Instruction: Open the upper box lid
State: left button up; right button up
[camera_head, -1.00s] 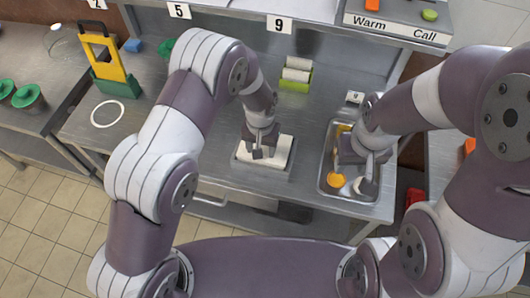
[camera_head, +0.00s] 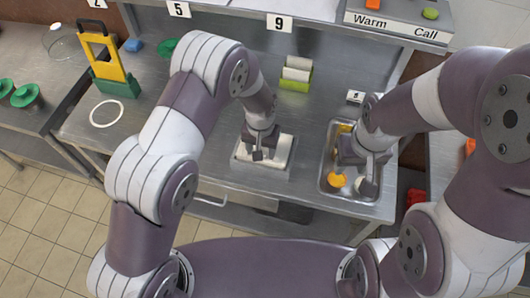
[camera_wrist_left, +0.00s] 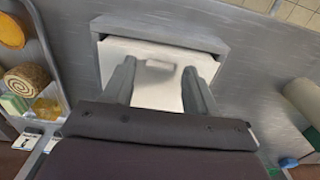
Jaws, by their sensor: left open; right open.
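A box with a pale lid (camera_head: 279,152) in a grey frame (camera_head: 264,175) sits on the steel counter in the head view. In the left wrist view the pale lid (camera_wrist_left: 150,62) fills the space ahead of my left gripper (camera_wrist_left: 159,68), and a small light raised patch shows on it. The lid looks shut. My left gripper (camera_head: 258,153) is open over the lid, its fingers apart with nothing between them; whether they touch it I cannot tell. My right gripper (camera_head: 367,178) is open over the metal tray at the right.
The metal tray (camera_head: 325,158) holds round orange and yellow items. A yellow-and-green stand (camera_head: 108,62) and a white ring (camera_head: 107,113) are at the left. Clear counter lies between ring and box.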

pick_arm(q)
jog(key=shift+f+b, duration=0.45)
jog(key=shift+f, duration=0.2)
jog(key=shift+r, duration=0.2)
dwell(0.3)
jog(key=shift+c, duration=0.2)
jog(key=c, duration=0.4)
